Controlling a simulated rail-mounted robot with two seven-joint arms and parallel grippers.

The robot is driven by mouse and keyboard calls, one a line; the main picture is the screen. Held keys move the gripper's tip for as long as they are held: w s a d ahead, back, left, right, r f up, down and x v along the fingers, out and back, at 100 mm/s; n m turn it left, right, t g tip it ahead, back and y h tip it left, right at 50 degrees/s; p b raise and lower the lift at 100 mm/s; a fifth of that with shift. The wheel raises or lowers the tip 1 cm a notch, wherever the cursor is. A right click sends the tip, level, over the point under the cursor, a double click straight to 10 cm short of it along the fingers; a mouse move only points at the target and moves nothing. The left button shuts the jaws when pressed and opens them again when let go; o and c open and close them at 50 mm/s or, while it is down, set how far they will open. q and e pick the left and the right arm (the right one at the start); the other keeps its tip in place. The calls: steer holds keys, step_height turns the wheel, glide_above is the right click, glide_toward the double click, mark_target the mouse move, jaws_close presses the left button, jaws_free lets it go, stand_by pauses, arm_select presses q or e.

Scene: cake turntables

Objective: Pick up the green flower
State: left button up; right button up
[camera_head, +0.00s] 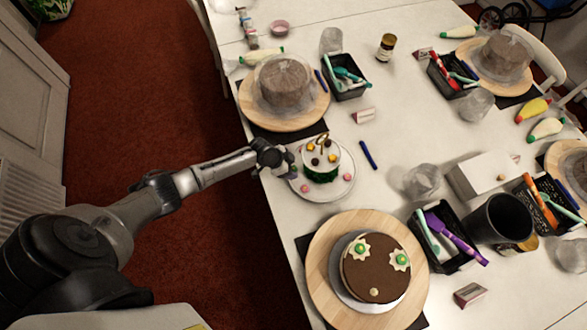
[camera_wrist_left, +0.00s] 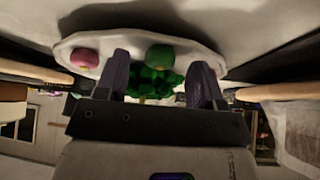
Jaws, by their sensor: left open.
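My left gripper (camera_head: 281,163) is at the plate's left rim. In the left wrist view the open fingers of my left gripper (camera_wrist_left: 162,72) stand either side of a cluster of green petals (camera_wrist_left: 152,82), with a rounder green piece (camera_wrist_left: 160,56) on the plate; contact cannot be told. My right gripper is not in view.
A chocolate cake (camera_head: 374,277) with two white, green-centred flowers stands on a wooden turntable (camera_head: 322,265) in front. Another turntable (camera_head: 308,110) with a wrapped cake is behind. A blue pen (camera_head: 368,154) lies right of the plate. Black tool trays (camera_head: 460,262) stand further right.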

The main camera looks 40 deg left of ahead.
arm_select(q)
steer(key=shift+d+f, duration=0.1)
steer(key=shift+f, duration=0.05)
steer(key=c, duration=1)
